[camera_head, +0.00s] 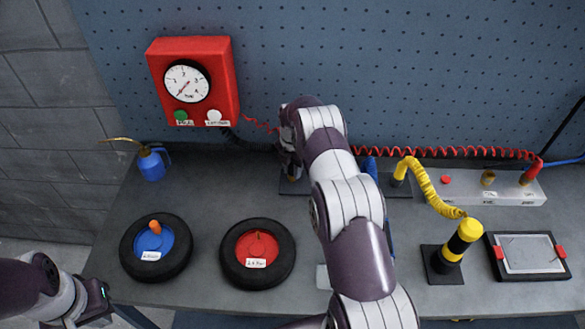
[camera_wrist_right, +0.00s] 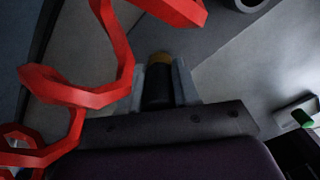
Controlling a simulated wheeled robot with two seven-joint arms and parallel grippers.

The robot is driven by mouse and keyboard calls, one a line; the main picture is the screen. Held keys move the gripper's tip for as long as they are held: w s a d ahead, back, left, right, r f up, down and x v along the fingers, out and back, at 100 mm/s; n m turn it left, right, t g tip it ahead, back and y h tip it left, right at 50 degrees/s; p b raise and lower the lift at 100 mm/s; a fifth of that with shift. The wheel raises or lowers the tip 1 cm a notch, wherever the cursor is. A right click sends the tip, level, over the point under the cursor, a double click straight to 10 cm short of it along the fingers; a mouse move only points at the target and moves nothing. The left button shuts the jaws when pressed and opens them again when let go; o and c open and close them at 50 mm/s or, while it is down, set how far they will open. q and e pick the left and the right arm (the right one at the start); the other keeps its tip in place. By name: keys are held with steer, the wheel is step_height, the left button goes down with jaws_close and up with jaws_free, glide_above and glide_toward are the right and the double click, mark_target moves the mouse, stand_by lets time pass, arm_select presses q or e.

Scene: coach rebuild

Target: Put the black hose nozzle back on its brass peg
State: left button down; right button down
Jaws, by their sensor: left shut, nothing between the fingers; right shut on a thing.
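My right gripper (camera_head: 291,172) is low over the back of the bench, left of centre, partly hidden by its own wrist. In the right wrist view its grey fingers are shut on the black hose nozzle (camera_wrist_right: 158,88), a dark cylinder with a brass-coloured end (camera_wrist_right: 160,57). I cannot tell whether that brass belongs to the nozzle or to the peg. In the head view a small brownish piece (camera_head: 292,179) shows just below the gripper over a dark base plate (camera_head: 296,188). My left gripper (camera_head: 106,311) is shut and empty at the lower left.
A red coiled hose (camera_head: 440,151) runs behind my right arm and loops close to the gripper (camera_wrist_right: 128,70). A red gauge box (camera_head: 222,75) hangs on the pegboard. Two tyres (camera_head: 134,270) (camera_head: 282,275), a blue oil can (camera_head: 152,166) and a yellow-black post (camera_head: 461,243) stand around.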

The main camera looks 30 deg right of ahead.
steer(key=shift+f, duration=0.25)
steer(key=c, duration=0.7)
jaws_free()
steer(key=shift+c, duration=0.2)
steer(key=shift+r+b, duration=0.3)
step_height(320, 180, up, 3)
steer(key=shift+w+r+b, duration=0.1)
steer(key=shift+b, duration=0.6)
step_height(320, 180, up, 9)
steer(key=p, duration=0.6)
steer(key=shift+r+p, duration=0.1)
steer(key=shift+p, duration=0.25)
